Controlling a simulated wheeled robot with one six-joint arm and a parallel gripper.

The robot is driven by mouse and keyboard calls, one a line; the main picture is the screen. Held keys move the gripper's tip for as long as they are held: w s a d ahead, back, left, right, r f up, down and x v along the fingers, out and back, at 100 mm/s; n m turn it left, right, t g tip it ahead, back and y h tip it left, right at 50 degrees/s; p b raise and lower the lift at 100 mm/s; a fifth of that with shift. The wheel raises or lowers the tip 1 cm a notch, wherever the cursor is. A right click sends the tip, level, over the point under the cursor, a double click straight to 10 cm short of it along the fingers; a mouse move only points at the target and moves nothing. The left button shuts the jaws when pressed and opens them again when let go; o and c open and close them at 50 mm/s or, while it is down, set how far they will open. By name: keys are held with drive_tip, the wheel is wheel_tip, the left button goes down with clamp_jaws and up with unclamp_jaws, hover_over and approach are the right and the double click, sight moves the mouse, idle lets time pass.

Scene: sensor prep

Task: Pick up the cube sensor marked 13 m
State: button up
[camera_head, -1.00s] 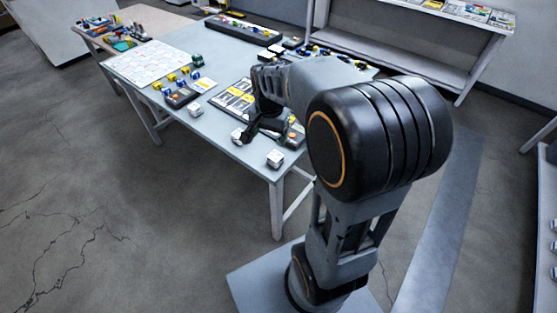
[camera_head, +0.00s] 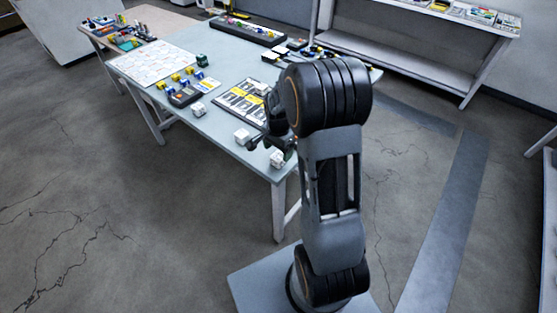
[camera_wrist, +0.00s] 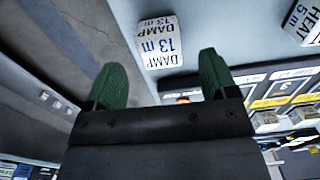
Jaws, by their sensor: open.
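The white cube sensor marked DAMP 13 m (camera_wrist: 160,42) sits on the grey table just beyond my fingertips in the wrist view. In the head view my gripper (camera_head: 264,146) is low over the table beside that cube, partly hidden by my arm.
A cube marked HEAT 5 m (camera_wrist: 306,18) is at the wrist view's upper right. Other white cubes stand on the table, one close by (camera_head: 242,136) and one farther left (camera_head: 198,109). A tray of yellow-labelled cards (camera_head: 240,98) lies behind. The table edge is close.

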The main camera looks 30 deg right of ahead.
sight(279, 156)
drive_tip(key=shift+d+f, duration=0.1)
drive_tip(key=shift+f, duration=2.45)
drive_tip(key=c, duration=1)
